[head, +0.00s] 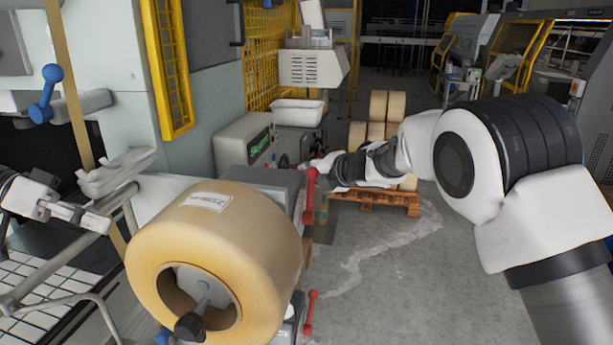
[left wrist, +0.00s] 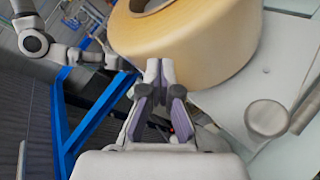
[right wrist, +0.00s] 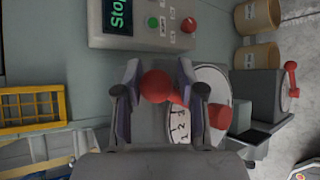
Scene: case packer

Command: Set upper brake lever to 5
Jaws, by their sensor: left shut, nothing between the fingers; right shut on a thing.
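The upper brake lever (head: 309,196) is red and stands beside the large tan tape roll (head: 225,240). In the right wrist view its round red knob (right wrist: 157,86) sits between the fingers of my right gripper (right wrist: 157,80), which is shut on it. A white dial (right wrist: 180,125) behind the lever shows the numerals 1, 2 and 3; the rest of the scale is hidden by the lever and finger, so I cannot tell the exact setting. My left gripper (head: 80,212) is shut and empty, left of the roll; it also shows in the left wrist view (left wrist: 160,72).
A second red lever (head: 311,305) is lower down, near the roll's right side. A control panel (right wrist: 150,20) with a green display and buttons is beside the dial. Tape rolls on a wooden pallet (head: 385,202) stand behind. Grey floor is free at right.

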